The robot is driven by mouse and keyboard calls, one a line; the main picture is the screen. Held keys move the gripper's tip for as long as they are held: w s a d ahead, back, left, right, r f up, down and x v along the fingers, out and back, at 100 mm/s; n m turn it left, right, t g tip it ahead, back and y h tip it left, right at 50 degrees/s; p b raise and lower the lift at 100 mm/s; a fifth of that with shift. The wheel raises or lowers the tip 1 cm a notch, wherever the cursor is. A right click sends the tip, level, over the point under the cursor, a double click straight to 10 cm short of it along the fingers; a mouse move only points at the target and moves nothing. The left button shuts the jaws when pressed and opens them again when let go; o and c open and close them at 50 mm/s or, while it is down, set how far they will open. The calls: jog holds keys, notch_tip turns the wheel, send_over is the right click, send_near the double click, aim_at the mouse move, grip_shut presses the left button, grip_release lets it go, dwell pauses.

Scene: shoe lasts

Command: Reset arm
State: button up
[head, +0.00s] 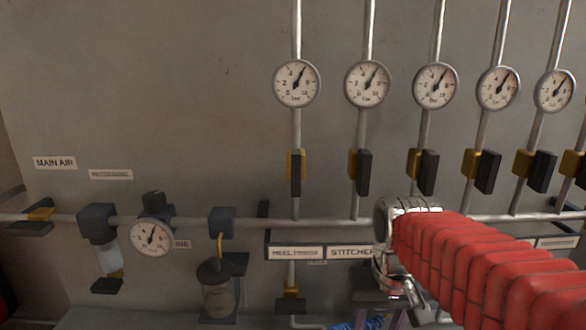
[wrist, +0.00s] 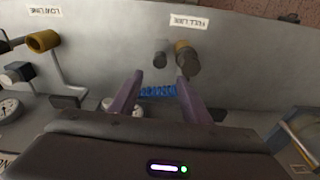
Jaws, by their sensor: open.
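My arm, in a red ribbed sleeve, reaches in from the lower right of the head view in front of the pipe panel. My gripper shows in the wrist view (wrist: 155,84) with two purple fingers spread apart and nothing between them. Behind the fingers is a blue coiled hose (wrist: 158,92); I cannot tell its distance from them. The hose also shows at the bottom of the head view (head: 372,322). In the head view the fingers are mostly hidden low behind the arm's end.
Several pressure gauges (head: 296,84) sit on vertical pipes, with yellow-and-black valve handles (head: 296,172) below. A horizontal pipe (head: 330,223) crosses the wall. A regulator gauge (head: 151,237) and a filter bowl (head: 217,290) stand at left. The wrist view shows a brass-coloured fitting (wrist: 43,41).

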jog(key=s+t, duration=0.3)
jog(key=s, duration=0.6)
jog(key=shift+s+d+f+n+t, duration=0.2)
jog(key=shift+f+n+t, duration=0.1)
jog(key=shift+t, duration=0.1)
dwell(1.3)
